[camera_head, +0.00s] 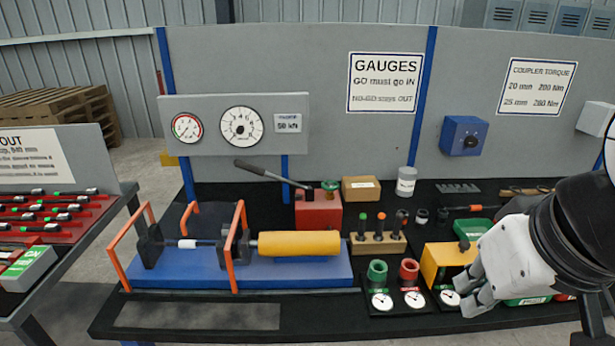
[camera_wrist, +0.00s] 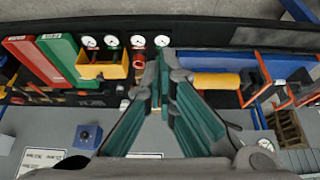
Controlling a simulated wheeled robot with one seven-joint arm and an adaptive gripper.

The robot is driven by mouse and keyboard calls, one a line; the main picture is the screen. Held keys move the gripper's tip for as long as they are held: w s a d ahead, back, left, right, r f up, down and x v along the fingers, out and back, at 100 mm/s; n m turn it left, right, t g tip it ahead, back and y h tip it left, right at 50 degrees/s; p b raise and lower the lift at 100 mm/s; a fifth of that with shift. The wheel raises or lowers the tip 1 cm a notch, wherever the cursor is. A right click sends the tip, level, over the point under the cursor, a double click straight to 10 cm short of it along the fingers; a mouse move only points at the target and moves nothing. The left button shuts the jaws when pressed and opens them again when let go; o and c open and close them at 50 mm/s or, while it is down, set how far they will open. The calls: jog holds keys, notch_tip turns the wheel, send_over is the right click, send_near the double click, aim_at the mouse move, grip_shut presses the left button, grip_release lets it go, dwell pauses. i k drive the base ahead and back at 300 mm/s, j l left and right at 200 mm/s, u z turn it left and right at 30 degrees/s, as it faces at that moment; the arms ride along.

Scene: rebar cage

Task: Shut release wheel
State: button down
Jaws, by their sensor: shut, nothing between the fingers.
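The release wheel (camera_head: 330,185) is a small green wheel on top of the red hand pump (camera_head: 318,210), beside the pump's dark lever (camera_head: 270,174). It stands behind the yellow cylinder on the bench. I cannot tell how far the wheel is turned. My gripper (camera_head: 472,298) is at the right, over the front of the bench by the yellow box, well away from the wheel and to its right. Its fingers are shut and empty; they also show in the wrist view (camera_wrist: 168,72). The wheel cannot be made out in the wrist view.
A blue test rig (camera_head: 195,275) with orange guards and a yellow cylinder (camera_head: 300,243) fills the bench's left. A wooden block (camera_head: 377,243) with upright tools, green and red gauges (camera_head: 377,272) and a yellow box (camera_head: 445,262) lie between my gripper and the pump. A cardboard box (camera_head: 361,188) sits behind.

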aim_at(332, 186)
jog(key=i+j, duration=0.25)
jog(key=i, duration=0.25)
jog(key=i+j, duration=0.2)
jog(key=i, duration=0.3)
